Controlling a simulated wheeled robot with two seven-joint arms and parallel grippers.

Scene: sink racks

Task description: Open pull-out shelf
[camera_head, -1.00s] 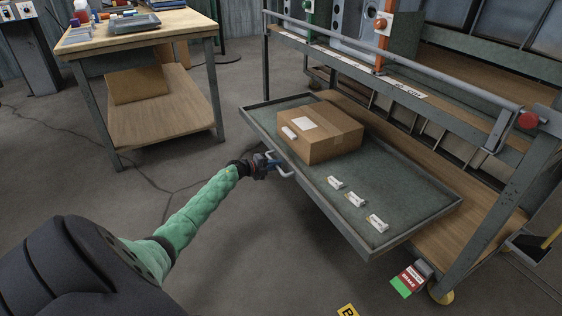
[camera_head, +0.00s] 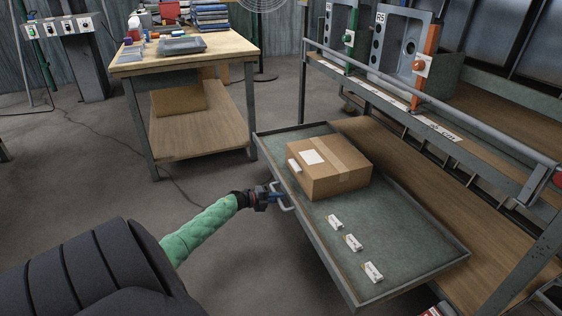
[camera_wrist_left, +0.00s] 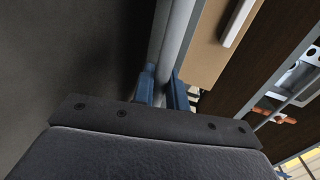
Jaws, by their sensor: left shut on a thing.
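The pull-out shelf (camera_head: 345,255) is a grey-green tray with a raised rim. It stands well out from the rack, with a light metal handle (camera_head: 288,208) on its front edge. My left gripper (camera_head: 273,196) reaches in from the left and is shut on the handle. In the left wrist view, the blue fingers (camera_wrist_left: 163,92) sit on either side of a grey bar, the handle (camera_wrist_left: 172,45). My right gripper is not in view.
A cardboard box (camera_head: 335,180) and several small white items (camera_head: 353,243) ride on the shelf. The rack's wooden deck (camera_head: 440,200) lies behind it. A workbench (camera_head: 200,55) stands at the back left. The floor (camera_head: 210,185) between is clear.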

